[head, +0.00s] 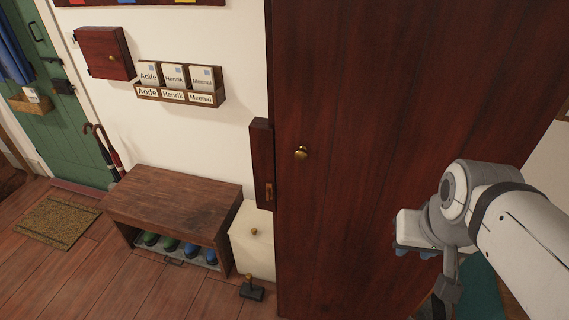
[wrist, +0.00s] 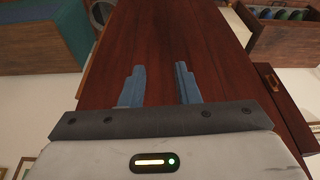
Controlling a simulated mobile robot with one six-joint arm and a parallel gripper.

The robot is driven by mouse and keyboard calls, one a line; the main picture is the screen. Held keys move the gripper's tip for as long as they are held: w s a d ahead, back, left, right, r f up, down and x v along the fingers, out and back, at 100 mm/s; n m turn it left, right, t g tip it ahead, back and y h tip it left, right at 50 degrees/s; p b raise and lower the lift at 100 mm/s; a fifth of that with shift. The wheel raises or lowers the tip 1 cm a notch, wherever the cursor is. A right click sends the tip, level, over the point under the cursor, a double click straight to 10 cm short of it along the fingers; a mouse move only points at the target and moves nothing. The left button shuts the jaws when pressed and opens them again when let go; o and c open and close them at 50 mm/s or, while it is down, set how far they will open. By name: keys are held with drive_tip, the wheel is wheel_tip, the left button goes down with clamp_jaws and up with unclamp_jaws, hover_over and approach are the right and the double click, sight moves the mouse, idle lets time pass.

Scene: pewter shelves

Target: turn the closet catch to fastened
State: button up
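The closet door (head: 400,100) is a large dark red-brown wooden panel with a round brass knob (head: 300,152) near its left edge. Left of it is a narrow dark wooden board (head: 261,150). A small brownish piece low on that board (head: 269,191) looks like the catch; its setting is too small to tell. The board also shows at the right of the wrist view (wrist: 284,105). My gripper (head: 412,250) is in front of the door's lower right part, well right of the catch. In the wrist view its two blue fingers (wrist: 160,85) are apart with nothing between them.
A wooden shoe bench (head: 175,205) with several shoes stands left of the closet. A white cabinet (head: 253,240) and a small dark object with an upright handle (head: 251,288) sit between them. Open floor (head: 120,280) lies in front of the bench.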

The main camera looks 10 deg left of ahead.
drive_tip(key=shift+s+a, duration=0.1)
drive_tip(key=shift+s, duration=0.05)
drive_tip(key=w+f+n+h+b, duration=0.4)
drive_tip(key=f+n+h+b, duration=0.1)
drive_tip(key=f+n+b, duration=0.45)
drive_tip(key=n+t+y+b, duration=0.4)
drive_tip(key=n+t+b, duration=0.95)
drive_tip(key=n, duration=1.25)
approach(269, 193)
drive_tip(key=shift+t, duration=0.55)
drive_tip(key=w, duration=0.2)
drive_tip(key=w+f+p, duration=0.1)
drive_tip(key=w, duration=0.5)
drive_tip(key=shift+f+p, duration=0.4)
drive_tip(key=shift+c, duration=0.2)
clamp_jaws()
